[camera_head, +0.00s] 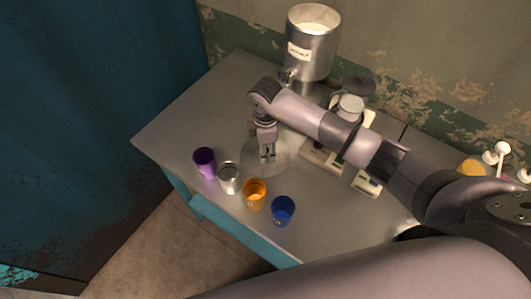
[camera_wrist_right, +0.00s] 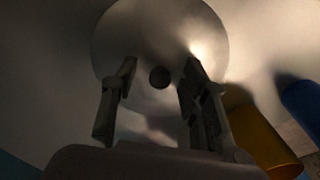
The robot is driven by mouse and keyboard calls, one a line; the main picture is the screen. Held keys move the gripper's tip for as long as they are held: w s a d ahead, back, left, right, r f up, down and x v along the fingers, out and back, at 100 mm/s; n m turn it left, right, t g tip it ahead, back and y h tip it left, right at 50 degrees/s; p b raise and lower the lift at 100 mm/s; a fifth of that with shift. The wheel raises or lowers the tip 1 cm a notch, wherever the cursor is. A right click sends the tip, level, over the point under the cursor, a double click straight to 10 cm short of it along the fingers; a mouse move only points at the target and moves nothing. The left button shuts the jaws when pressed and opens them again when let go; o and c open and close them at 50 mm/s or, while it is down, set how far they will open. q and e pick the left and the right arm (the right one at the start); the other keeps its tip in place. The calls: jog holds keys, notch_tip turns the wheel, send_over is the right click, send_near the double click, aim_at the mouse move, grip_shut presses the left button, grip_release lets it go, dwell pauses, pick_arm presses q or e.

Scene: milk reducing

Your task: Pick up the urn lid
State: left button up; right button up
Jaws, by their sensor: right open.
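The urn lid (camera_head: 282,163) is a round, shiny metal disc lying flat on the table behind the cups. It also shows in the right wrist view (camera_wrist_right: 130,28) with a dark round knob (camera_wrist_right: 160,77) at its middle. My right gripper (camera_head: 268,157) is over the lid, pointing down. In the wrist view the open fingers (camera_wrist_right: 160,66) stand on either side of the knob, with gaps between; whether they touch the lid I cannot tell. The metal urn (camera_head: 313,55) stands open at the back, with pale liquid inside. My left gripper is not in view.
A purple cup (camera_head: 204,163), a metal cup (camera_head: 228,178), an orange cup (camera_head: 254,194) and a blue cup (camera_head: 283,211) line the front edge of the grey table (camera_head: 185,115). A scale-like device (camera_head: 322,159) stands right of the lid. The table's left part is clear.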

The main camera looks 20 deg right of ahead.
jog(key=shift+c, duration=0.3)
grip_shut()
jog(key=shift+r, duration=0.15)
dwell(0.3)
